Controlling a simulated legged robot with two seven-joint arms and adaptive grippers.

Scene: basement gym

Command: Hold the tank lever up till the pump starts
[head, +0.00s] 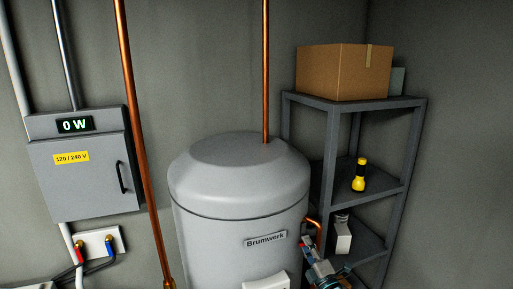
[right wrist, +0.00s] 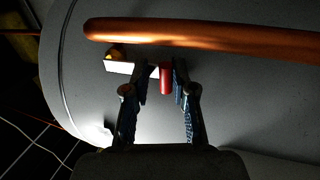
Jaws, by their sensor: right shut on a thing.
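The grey tank (head: 238,180), labelled Brumwerk, stands at the lower middle of the head view. Its curved grey side fills much of the right wrist view (right wrist: 240,90). A small red lever (right wrist: 166,78) sits between the fingertips of my right gripper (right wrist: 163,80), which is shut on it. In the head view my right gripper (head: 311,254) is at the tank's lower right side, partly cut off by the bottom edge. The lever's angle is hard to tell. My left gripper is in neither view.
A copper pipe (right wrist: 200,35) runs close beyond the gripper. A grey electrical box (head: 85,175) reads 0 W. Another copper pipe (head: 137,120) rises left of the tank.

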